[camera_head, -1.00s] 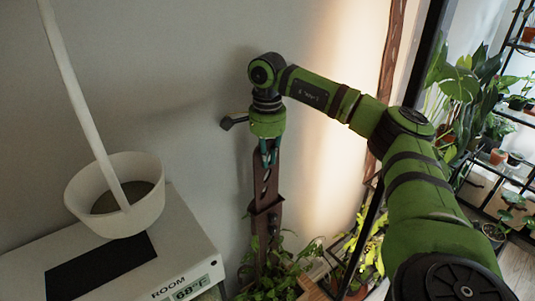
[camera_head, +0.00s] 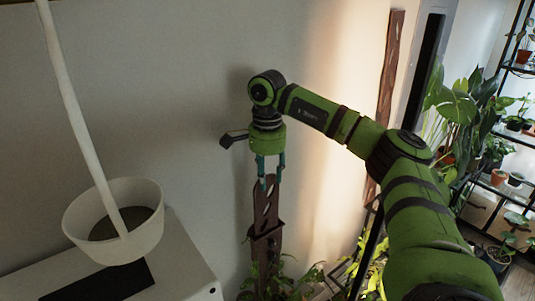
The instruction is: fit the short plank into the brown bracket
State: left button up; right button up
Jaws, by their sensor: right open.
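The short plank (camera_head: 265,200) is dark brown with pale slots. It stands upright against the wall, its lower end inside the brown bracket (camera_head: 264,232); how deep it sits is hidden. My right gripper (camera_head: 270,184) points down at the plank's top end, with its teal fingers apart around or just beside that end. It holds nothing that I can see. My left gripper is not in view.
A white hanging pot (camera_head: 113,224) is at the left above a white box (camera_head: 190,262) with a dark panel. Leafy plants (camera_head: 300,284) crowd below the bracket. A longer brown plank (camera_head: 389,95) stands at the right. Plant shelves are at far right.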

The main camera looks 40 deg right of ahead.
notch_tip(320, 180, up, 10)
dwell(0.4)
jog(key=shift+s, duration=0.1)
dwell(0.9)
